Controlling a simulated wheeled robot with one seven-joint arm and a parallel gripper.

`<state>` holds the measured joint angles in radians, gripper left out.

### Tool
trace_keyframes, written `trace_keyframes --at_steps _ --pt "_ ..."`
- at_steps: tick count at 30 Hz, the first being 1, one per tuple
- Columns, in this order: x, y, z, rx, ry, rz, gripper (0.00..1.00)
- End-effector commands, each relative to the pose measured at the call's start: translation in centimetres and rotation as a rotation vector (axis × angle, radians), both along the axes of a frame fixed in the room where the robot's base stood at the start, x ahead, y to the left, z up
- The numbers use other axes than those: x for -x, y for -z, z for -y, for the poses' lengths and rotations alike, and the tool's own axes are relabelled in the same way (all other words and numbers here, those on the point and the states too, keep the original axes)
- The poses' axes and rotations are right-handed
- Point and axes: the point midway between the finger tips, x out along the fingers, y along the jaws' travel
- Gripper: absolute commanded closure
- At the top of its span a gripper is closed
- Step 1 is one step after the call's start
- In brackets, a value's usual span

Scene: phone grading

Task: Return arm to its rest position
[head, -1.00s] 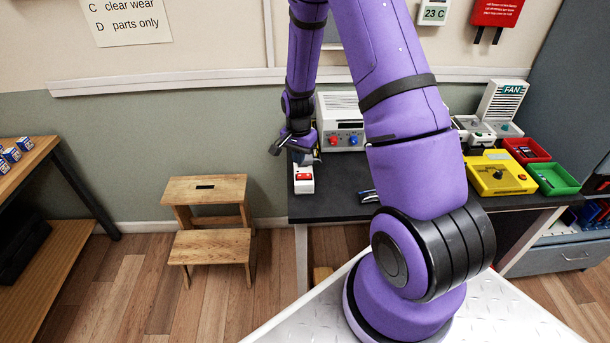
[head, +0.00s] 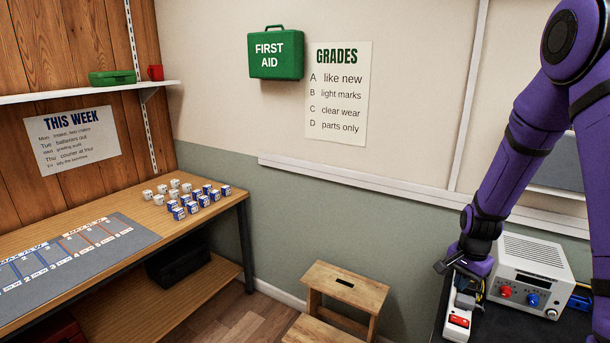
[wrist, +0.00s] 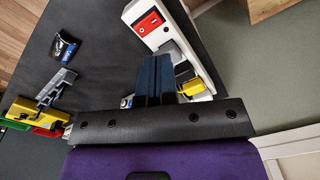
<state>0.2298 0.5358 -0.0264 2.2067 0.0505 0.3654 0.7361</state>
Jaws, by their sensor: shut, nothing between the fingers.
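My arm is bent down over the dark workbench at the right of the head view. My gripper (head: 458,268) hangs just above and behind a white device with a red switch (head: 459,321). In the wrist view my gripper's dark fingers (wrist: 155,72) are shut together and empty, beside the white device (wrist: 150,22) and a yellow part (wrist: 187,75) at its end. Whether the fingers touch the device I cannot tell.
A white-grey power unit with red and blue knobs (head: 527,277) stands close right of my gripper. A wooden step stool (head: 345,290) is on the floor left of the bench. Another table (head: 165,215) holds several small blue-and-white boxes. A small dark packet (wrist: 64,46) lies on the bench.

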Motion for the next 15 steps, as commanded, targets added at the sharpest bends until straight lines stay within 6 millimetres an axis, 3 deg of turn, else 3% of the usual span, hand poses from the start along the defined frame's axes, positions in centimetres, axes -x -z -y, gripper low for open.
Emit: trace_keyframes --at_steps 3,15 --pt "0.4 -4.6 -1.2 0.010 -0.079 0.041 1.00" --pt "4.8 -17.2 -5.3 0.050 -0.355 0.149 1.00"
